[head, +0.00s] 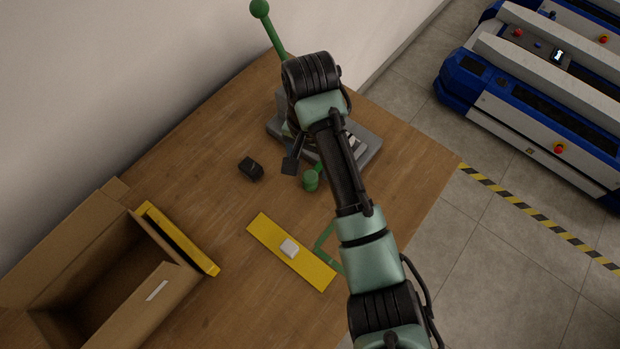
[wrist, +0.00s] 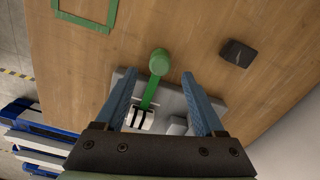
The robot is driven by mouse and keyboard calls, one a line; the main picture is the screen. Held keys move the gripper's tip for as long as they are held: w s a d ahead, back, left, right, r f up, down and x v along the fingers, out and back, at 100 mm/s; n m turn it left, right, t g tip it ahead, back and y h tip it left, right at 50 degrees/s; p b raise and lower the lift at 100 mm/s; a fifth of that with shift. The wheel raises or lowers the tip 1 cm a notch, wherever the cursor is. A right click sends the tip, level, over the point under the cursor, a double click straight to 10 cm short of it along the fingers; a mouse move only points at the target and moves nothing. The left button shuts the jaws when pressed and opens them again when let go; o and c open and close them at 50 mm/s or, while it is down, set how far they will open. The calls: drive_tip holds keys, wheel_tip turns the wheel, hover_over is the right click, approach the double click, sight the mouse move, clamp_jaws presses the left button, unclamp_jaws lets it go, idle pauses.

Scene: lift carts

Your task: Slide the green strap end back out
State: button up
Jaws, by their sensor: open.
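The green strap end shows in the wrist view as a round green knob (wrist: 158,62) on a flat green strap (wrist: 150,94). The strap runs into a white and black clamp (wrist: 141,119) on a grey fixture (wrist: 176,104). My gripper (wrist: 160,75) is open, with one finger on each side of the strap in the picture. Neither finger visibly touches it; height above it is unclear. In the head view the green knob (head: 311,181) sticks out in front of the grey fixture (head: 368,147), and my arm hides most of the clamp.
A green ball-topped lever (head: 268,25) rises behind my wrist. A small black block (head: 251,168) lies left of the fixture.

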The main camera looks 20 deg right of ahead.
sight(310, 176)
wheel_tip(310, 176, down, 6)
drive_tip(key=shift+f, duration=0.2)
clamp_jaws()
idle(0.4)
drive_tip(key=shift+r, duration=0.1)
idle(1.0)
